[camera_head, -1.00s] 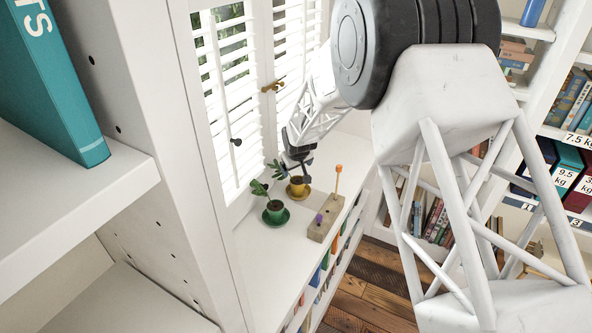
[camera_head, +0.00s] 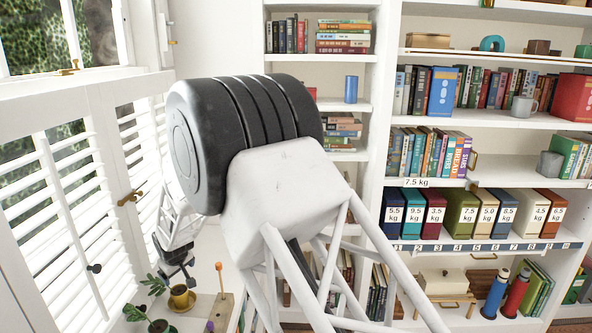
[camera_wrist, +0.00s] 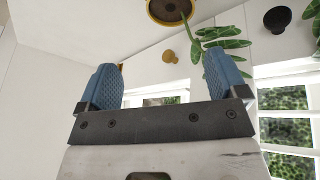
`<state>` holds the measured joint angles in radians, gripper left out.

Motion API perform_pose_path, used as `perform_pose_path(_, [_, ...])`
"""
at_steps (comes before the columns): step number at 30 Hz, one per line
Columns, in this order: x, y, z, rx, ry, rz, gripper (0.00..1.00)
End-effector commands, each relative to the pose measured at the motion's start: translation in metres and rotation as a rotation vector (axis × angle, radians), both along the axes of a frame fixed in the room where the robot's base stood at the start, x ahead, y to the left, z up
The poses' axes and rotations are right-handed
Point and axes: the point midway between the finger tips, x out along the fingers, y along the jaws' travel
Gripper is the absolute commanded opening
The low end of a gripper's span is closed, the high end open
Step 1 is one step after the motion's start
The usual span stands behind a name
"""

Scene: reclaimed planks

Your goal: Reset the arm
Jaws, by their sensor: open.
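My gripper (camera_head: 176,268) hangs at the lower left in the head view, just above a small plant in a yellow pot (camera_head: 181,297) by the window. In the wrist view my gripper (camera_wrist: 160,78) shows two blue padded fingers spread wide, with nothing between them. A yellow round rim (camera_wrist: 186,17) with green leaves (camera_wrist: 222,40) beside it lies beyond the fingertips. In the head view I cannot tell whether the gripper touches the plant. My arm reaches up from the bottom middle and bends down toward the window.
Shuttered windows (camera_head: 75,210) border the left. Shelves hold books, weight-labelled boxes (camera_head: 463,212) and bottles (camera_head: 516,292) at right.

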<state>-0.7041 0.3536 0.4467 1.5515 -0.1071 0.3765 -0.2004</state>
Motion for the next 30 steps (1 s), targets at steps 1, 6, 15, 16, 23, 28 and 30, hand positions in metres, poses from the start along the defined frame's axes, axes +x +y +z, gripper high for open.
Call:
perform_pose_path(1, [0.001,-0.01,0.008,0.0,0.002,-0.012,0.91])
perform_pose_path(6, [0.004,-0.052,0.042,0.001,0.01,-0.065,0.91])
perform_pose_path(15, [-0.007,-0.151,0.111,-0.001,0.035,-0.186,0.91])
perform_pose_path(16, [-0.009,-0.161,0.118,0.0,0.038,-0.198,0.91])
perform_pose_path(23, [-0.03,-0.236,0.163,0.002,0.057,-0.292,0.91])
perform_pose_path(28, [-0.052,-0.289,0.193,0.005,0.072,-0.361,0.91])
perform_pose_path(30, [-0.063,-0.31,0.203,0.005,0.077,-0.39,0.91])
